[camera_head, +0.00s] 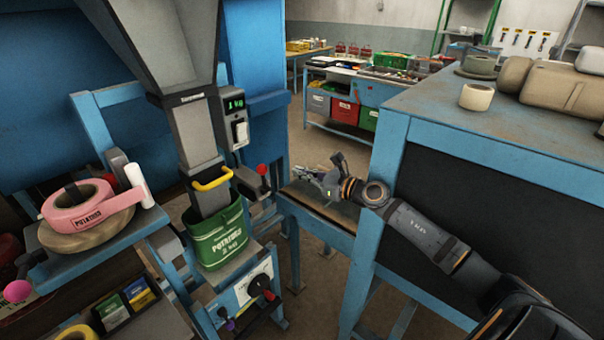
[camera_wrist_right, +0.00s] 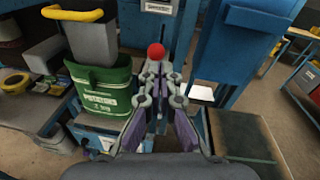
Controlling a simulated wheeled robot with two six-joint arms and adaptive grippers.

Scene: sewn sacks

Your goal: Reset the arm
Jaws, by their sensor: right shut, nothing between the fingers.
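My right gripper (camera_head: 321,177) reaches in from the right in the head view, past the corner of the blue bench, and hangs over the low blue-framed conveyor (camera_head: 323,205). Its fingers are shut and empty; in the right wrist view the fingertips (camera_wrist_right: 157,72) come together in front of a red ball knob (camera_wrist_right: 156,51). I cannot tell whether they touch the knob. A green potato sack (camera_head: 218,236) hangs open under the filling spout, left of the gripper and apart from it. It also shows in the right wrist view (camera_wrist_right: 103,97). My left gripper is not in view.
A pink label roll (camera_head: 78,201) lies on a stand at left. A yellow handle (camera_head: 213,180) crosses the spout. Floor is free behind the conveyor.

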